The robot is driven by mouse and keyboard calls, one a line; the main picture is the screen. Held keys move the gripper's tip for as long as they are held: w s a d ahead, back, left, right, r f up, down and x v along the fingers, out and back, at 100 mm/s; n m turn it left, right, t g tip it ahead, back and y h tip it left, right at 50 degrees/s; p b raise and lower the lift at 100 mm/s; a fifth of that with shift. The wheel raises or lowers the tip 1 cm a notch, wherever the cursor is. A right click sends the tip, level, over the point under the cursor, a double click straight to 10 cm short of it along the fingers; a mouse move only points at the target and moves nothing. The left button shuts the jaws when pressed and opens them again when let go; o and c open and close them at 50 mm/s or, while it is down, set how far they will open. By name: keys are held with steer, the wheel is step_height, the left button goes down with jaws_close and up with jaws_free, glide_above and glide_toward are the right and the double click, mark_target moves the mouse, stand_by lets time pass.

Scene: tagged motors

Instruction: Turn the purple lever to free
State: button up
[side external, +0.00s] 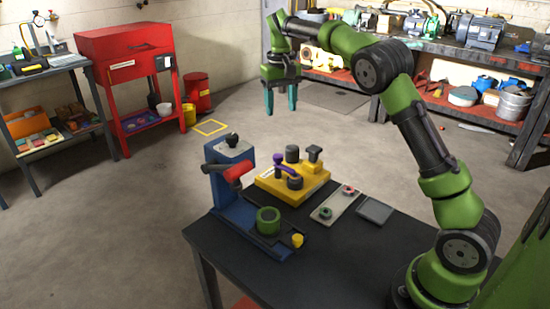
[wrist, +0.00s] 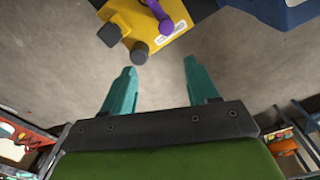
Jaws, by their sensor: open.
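The purple lever (side external: 285,165) sits on a yellow block (side external: 308,183) on the black table. One end is by a dark round knob on the block. In the wrist view the purple lever (wrist: 162,17) shows at the top edge, partly cut off, on the yellow block (wrist: 177,17). My gripper (side external: 281,112) is open and empty, pointing down, above and beyond the block in the side view. In the wrist view its teal fingers (wrist: 158,82) are spread wide over bare floor, apart from the block. The label's words are too small to read.
A blue stand (side external: 232,190) with a red handle (side external: 228,169) and a green ring (side external: 268,220) stands left of the block. A pale tray (side external: 333,207) with small parts and a grey plate (side external: 375,210) lie right. A red cabinet (side external: 128,90) stands behind. Space around my gripper is clear.

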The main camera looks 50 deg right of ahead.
mark_target(278, 155)
steer(key=f, duration=0.9)
steer(key=a+f, duration=0.1)
steer(key=f, duration=0.4)
steer(key=shift+a+f, duration=0.1)
steer(key=shift+f, duration=0.2)
steer(key=shift+c, duration=0.2)
steer(key=c, duration=1)
